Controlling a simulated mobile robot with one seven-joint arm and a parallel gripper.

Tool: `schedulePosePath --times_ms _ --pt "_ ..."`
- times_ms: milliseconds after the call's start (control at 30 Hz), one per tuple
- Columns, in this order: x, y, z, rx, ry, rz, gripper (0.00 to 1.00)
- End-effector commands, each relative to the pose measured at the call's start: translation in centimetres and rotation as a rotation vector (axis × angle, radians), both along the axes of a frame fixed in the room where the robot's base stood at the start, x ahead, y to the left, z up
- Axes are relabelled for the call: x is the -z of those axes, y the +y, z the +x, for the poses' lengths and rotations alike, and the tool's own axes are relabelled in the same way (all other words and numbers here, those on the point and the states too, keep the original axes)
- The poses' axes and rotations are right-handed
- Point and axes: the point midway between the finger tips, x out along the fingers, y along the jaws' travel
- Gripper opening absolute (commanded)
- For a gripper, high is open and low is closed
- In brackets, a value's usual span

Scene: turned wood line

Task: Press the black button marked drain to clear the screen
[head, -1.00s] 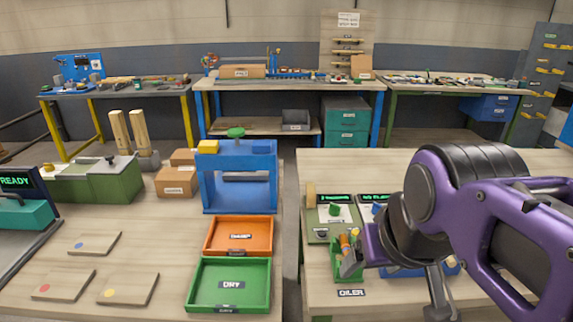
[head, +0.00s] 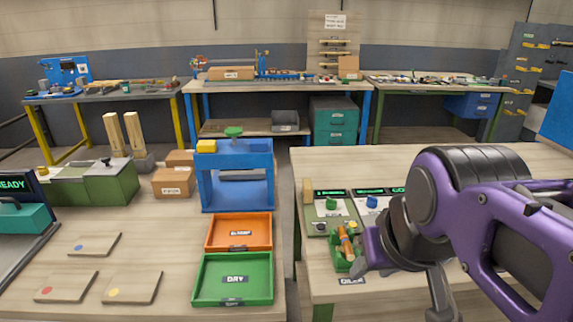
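My purple and black arm reaches over the right bench, with my gripper (head: 372,262) low beside a green holder (head: 340,262). The fingers are small and partly hidden by the arm, so I cannot tell their opening. Behind the holder, a left panel (head: 318,211) has a dark screen with green text (head: 330,193) and a green knob (head: 332,204). A second screen (head: 370,190) stands to its right, with a blue knob (head: 371,202) below it. No black button marked drain can be made out; my arm hides part of this area.
On the left bench are a blue press (head: 237,180), an orange tray (head: 210,234), a green tray (head: 203,282) and several wooden plates. A READY screen (head: 12,185) is at the far left. A gap (head: 288,215) separates the two benches. The right bench's back is clear.

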Motion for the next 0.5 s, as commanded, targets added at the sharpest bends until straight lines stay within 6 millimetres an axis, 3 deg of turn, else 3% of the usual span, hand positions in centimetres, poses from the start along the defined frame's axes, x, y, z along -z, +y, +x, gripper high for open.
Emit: schedulePosePath --times_ms 33,200,500 --pt "0.00 0.00 0.00 0.000 0.000 0.000 0.29" --pt "0.00 0.00 0.00 0.000 0.000 0.000 0.00" --pt "0.00 0.00 0.00 0.000 0.000 0.000 0.00"
